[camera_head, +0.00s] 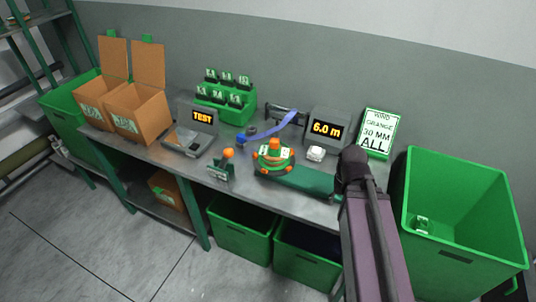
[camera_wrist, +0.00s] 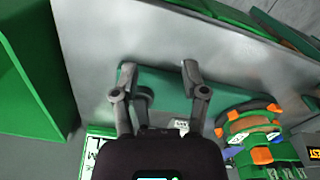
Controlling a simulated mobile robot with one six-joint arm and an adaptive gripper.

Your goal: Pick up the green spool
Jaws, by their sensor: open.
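A round green spool-like piece with orange blocks around its rim (camera_head: 274,157) stands on the workbench, at the left end of a green mat; I take it to be the green spool. It also shows at the lower right of the wrist view (camera_wrist: 236,128), to the right of my gripper. My gripper (camera_wrist: 159,72) is open and empty, with its two fingers spread over the green mat (camera_wrist: 165,92). In the head view my arm comes in from the lower right and hides the fingers. The gripper and the green piece are apart.
The workbench (camera_head: 160,156) also holds a "TEST" device (camera_head: 202,118), a "6.0 m" display (camera_head: 326,128), a green rack (camera_head: 225,110), blue webbing (camera_head: 272,130) and a sign (camera_head: 379,132). A green bin (camera_head: 462,180) stands right, cardboard boxes (camera_head: 140,110) left. The mat's right part is clear.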

